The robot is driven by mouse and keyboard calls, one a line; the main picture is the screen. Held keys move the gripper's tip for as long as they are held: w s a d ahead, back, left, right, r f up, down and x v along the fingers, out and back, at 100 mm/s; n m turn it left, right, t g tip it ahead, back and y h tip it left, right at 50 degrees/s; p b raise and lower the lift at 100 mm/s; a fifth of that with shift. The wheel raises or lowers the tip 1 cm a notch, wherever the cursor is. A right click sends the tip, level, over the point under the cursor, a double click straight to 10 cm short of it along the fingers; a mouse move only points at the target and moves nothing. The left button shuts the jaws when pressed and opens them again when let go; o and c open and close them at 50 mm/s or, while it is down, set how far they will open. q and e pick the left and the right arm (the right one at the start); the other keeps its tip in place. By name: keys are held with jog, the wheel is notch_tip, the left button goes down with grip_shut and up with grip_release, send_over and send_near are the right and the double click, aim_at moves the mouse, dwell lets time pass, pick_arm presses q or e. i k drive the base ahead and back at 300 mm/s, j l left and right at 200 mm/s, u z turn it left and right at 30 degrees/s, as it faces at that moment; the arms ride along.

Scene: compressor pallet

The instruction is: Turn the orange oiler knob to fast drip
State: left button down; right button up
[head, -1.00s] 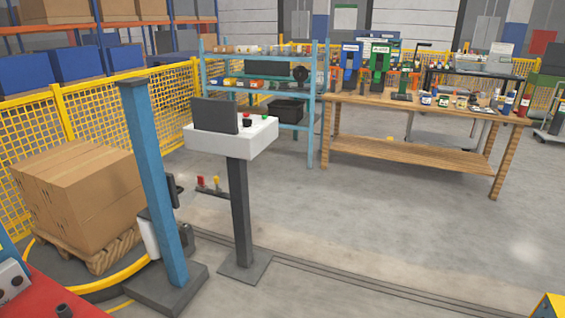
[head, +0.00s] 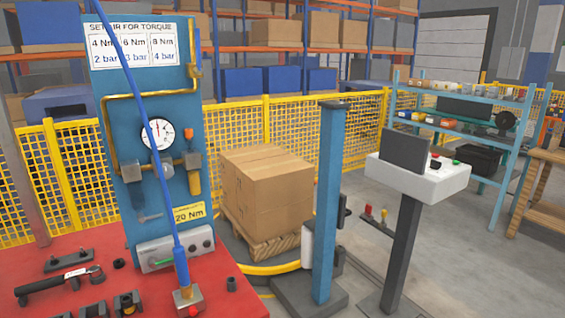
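A blue panel (head: 115,115) stands at the left on a red bench top. It carries a round pressure gauge (head: 157,134), brass piping, and two small air units below the gauge. The left unit (head: 131,172) is grey. A blue hose (head: 150,125) crosses in front of the panel. Neither of my grippers is in view.
A pallet of boxes (head: 265,190), a blue post (head: 327,200) and a control console (head: 418,177) stand to the right. Yellow fencing runs behind. Grey floor lies open at right.

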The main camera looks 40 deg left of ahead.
aim_at(188, 132)
jog(key=u, duration=1.9)
jog(key=i+l, duration=0.1)
jog(key=l, duration=0.25)
jog(key=i+l, duration=0.1)
jog(key=l, duration=0.25)
jog(key=i+l, duration=0.1)
jog(key=l, duration=0.25)
jog(key=i+l, duration=0.1)
jog(key=l, duration=0.3)
jog(key=z, duration=0.05)
